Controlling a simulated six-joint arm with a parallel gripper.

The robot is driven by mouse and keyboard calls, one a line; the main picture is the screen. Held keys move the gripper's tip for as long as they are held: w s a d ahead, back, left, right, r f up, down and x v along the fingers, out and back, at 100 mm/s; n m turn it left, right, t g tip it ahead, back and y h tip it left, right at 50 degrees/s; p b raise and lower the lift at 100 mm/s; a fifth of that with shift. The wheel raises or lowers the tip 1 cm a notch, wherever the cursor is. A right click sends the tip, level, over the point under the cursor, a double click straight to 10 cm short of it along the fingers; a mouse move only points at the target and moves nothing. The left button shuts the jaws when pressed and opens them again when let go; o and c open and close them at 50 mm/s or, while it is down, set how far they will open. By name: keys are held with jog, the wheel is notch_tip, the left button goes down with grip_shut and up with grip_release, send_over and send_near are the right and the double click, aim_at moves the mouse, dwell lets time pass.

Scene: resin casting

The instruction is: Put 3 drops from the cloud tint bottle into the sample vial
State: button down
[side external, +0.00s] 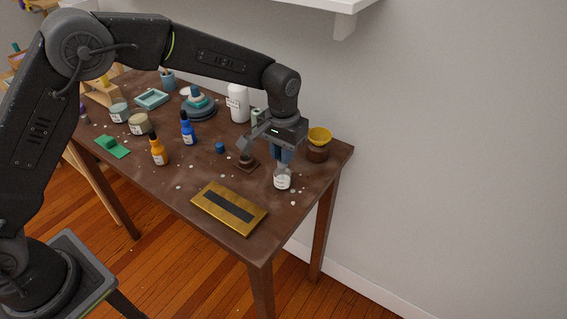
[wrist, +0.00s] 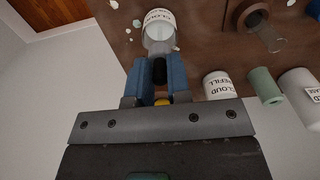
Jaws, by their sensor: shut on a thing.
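The cloud tint bottle (side external: 282,181) is a small pale bottle with a white label, near the right front of the table. In the wrist view its label reads CLOUD (wrist: 159,17). My gripper (side external: 282,157) is directly above it, its blue fingers pointing down. In the wrist view my gripper (wrist: 159,72) is shut on a dark piece, apparently the bottle's dropper bulb. I cannot tell whether the bottle rests on the table or is slightly raised. What looks like the sample vial (wrist: 267,37) is a clear tube at a dark brown stand (side external: 246,163), left of the bottle in the side view.
A brass-coloured plate (side external: 211,196) lies at the front. Orange (side external: 158,153) and blue (side external: 188,131) bottles stand left. A white bottle (side external: 238,104), a CLOUD REFILL jar (wrist: 217,86) and a green cylinder (wrist: 264,86) are nearby. A yellow bowl (side external: 319,135) sits right, on a brown jar.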

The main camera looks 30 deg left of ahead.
jog(key=c, duration=1.6)
grip_release()
jog(key=shift+c, duration=0.4)
jog(key=shift+r, duration=0.1)
jog(key=shift+r, duration=0.4)
jog(key=shift+r, duration=0.15)
jog(key=shift+r, duration=4.1)
